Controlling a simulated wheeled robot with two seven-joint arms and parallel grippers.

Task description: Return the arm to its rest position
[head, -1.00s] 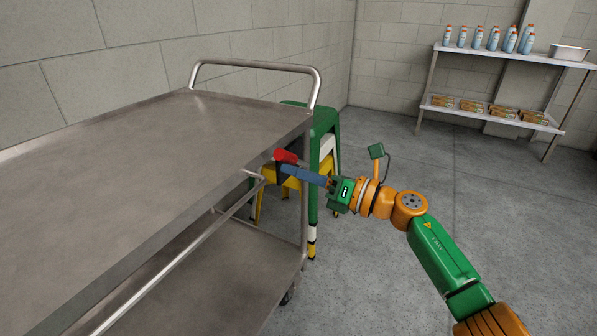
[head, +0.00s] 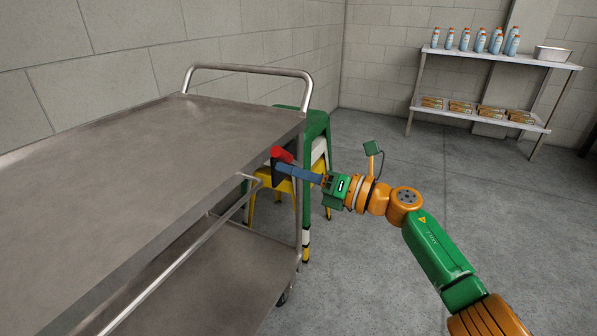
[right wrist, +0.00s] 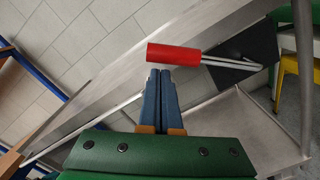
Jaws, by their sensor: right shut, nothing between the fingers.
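The right wrist view shows the same fingers (right wrist: 160,73) pointing at a red cylindrical grip (right wrist: 174,54). That grip sits on two thin metal rods leading to a dark plate (right wrist: 248,58). In the head view the red grip (head: 281,154) is right by the fingertips; whether they touch is unclear. My right arm reaches in from the lower right. My left gripper is not in view.
Stacked stools (head: 317,135), green, white and yellow, stand just behind the gripper and trolley end. A shelf rack (head: 505,54) with several bottles, a metal pan and packs stands at the back right. The floor (head: 370,270) around my right arm is mostly clear.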

